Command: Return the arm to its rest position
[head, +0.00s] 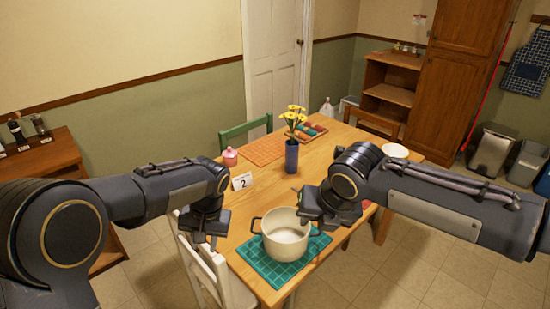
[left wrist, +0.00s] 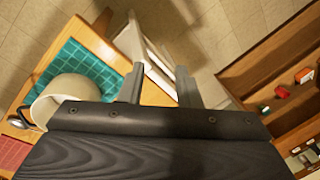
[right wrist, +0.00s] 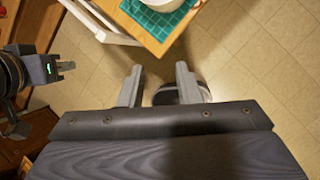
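My left gripper (head: 206,236) hangs left of a cream pot (head: 285,236), apart from it, near the white chair. In the left wrist view its two fingers (left wrist: 159,86) are spread with nothing between them. My right gripper (head: 326,216) is just right of the pot in the head view; contact cannot be told there. In the right wrist view its fingers (right wrist: 158,84) are apart and empty, and the pot (right wrist: 163,4) lies beyond them at the top edge. The pot stands upright on a teal tiled mat (head: 259,261).
The wooden table (head: 237,222) also holds a blue vase of yellow flowers (head: 292,154), a number card (head: 242,181), a pink jar (head: 229,157) and a white plate (head: 395,150). A white chair (head: 203,270) stands at its left front. Tiled floor (head: 390,272) lies open on the right.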

